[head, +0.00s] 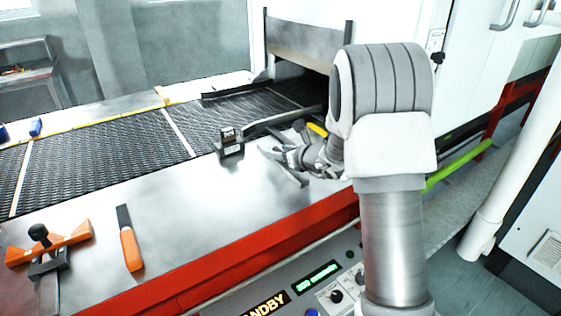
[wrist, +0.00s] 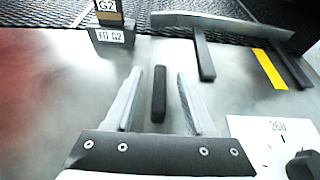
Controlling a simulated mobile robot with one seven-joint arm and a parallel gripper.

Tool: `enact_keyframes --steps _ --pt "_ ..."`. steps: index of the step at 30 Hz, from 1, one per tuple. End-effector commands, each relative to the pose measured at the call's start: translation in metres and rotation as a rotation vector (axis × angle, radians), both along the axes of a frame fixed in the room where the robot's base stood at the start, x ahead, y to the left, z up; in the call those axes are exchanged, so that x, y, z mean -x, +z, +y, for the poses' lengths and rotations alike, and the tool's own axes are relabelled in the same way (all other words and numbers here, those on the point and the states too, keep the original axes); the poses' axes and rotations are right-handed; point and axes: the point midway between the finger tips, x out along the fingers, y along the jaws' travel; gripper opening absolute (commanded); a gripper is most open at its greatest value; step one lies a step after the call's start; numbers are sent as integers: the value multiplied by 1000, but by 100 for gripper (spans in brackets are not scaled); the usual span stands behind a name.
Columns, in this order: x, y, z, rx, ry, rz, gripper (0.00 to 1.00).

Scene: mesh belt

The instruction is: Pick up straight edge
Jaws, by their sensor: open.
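My gripper (wrist: 160,85) is open above the steel ledge beside the mesh belt; it also shows in the head view (head: 283,164). A short, dark, rounded bar (wrist: 158,93) shows between its two fingers, not gripped. Whether it touches the ledge is unclear. Beyond the fingers, a long grey metal bar (wrist: 225,24) with black legs runs along the belt edge; in the head view (head: 283,120) it points toward the machine opening. I cannot tell for sure which of these is the straight edge. My arm hides part of this area in the head view.
A small black block with a label (head: 231,143) stands left of my gripper. A yellow strip (wrist: 269,69) lies by the grey bar. An orange-handled scraper (head: 131,247) and an orange tool with a black knob (head: 75,241) lie far left. The ledge between is clear.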

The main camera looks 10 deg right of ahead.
Motion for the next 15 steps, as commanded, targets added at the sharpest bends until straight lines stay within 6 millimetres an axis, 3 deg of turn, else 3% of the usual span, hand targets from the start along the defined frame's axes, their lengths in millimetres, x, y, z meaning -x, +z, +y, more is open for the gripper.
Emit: enact_keyframes --steps 5,6,15 --pt "0 0 0 0 0 0 55" --pt "0 0 0 0 0 0 51" --pt "0 0 0 0 0 0 0"
